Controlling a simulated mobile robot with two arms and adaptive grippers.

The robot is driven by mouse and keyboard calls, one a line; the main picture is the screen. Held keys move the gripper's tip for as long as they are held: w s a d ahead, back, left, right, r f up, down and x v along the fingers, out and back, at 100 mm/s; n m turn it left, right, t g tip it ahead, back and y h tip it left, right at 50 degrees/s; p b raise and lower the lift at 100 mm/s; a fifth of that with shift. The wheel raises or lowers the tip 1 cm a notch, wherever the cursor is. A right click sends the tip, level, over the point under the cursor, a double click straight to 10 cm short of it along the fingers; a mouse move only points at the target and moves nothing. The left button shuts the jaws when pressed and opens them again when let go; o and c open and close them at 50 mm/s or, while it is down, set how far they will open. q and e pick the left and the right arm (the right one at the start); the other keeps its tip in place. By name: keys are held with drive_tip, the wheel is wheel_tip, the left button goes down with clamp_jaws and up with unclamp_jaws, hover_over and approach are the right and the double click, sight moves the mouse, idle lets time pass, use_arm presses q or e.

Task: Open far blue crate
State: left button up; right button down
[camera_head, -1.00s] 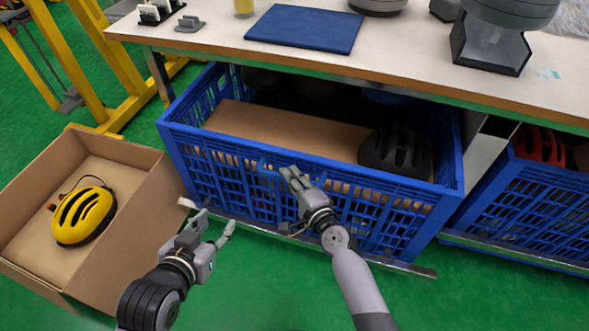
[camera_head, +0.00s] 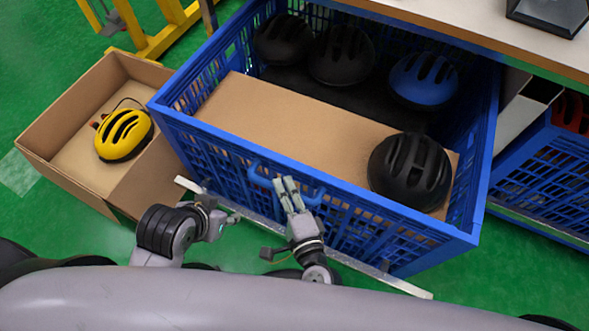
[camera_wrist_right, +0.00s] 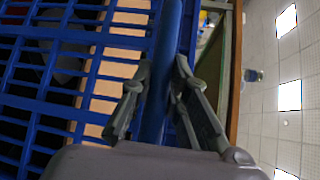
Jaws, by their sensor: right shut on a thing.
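A large blue crate (camera_head: 400,232) stands pulled out from under the table, its inside open to view. A blue handle (camera_head: 258,170) sits on its front wall. My right gripper (camera_head: 288,190) is at this handle, shut on it; in the right wrist view the fingers (camera_wrist_right: 156,105) close around a blue bar (camera_wrist_right: 168,60), with the crate's lattice beside them. My left gripper (camera_head: 224,209) is low in front of the crate's left part, fingers apart and empty. A second blue crate (camera_head: 545,175) is partly seen at the right, under the table.
The pulled-out crate holds a cardboard piece (camera_head: 290,125), black helmets (camera_head: 410,170) and a blue helmet (camera_head: 424,80). A cardboard box (camera_head: 60,115) with a yellow helmet (camera_head: 124,134) stands close to its left. A metal rail (camera_head: 345,258) runs along its front. The table (camera_head: 460,30) is above.

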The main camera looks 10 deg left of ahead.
use_arm(q)
drive_tip(key=shift+s+a, duration=0.1)
drive_tip(key=shift+s, duration=0.2)
use_arm(e)
drive_tip(key=shift+s+a+f, duration=0.1)
drive_tip(key=shift+s+a, duration=0.05)
drive_tip(key=shift+s, duration=0.4)
drive_tip(key=shift+s+a, duration=0.15)
drive_tip(key=shift+s, duration=0.4)
drive_tip(key=c, duration=1.5)
unclamp_jaws()
drive_tip(key=shift+w, duration=0.1)
drive_tip(key=shift+c, duration=0.2)
use_arm(q)
drive_tip(key=shift+f, duration=0.1)
use_arm(e)
drive_tip(key=v, duration=1.2)
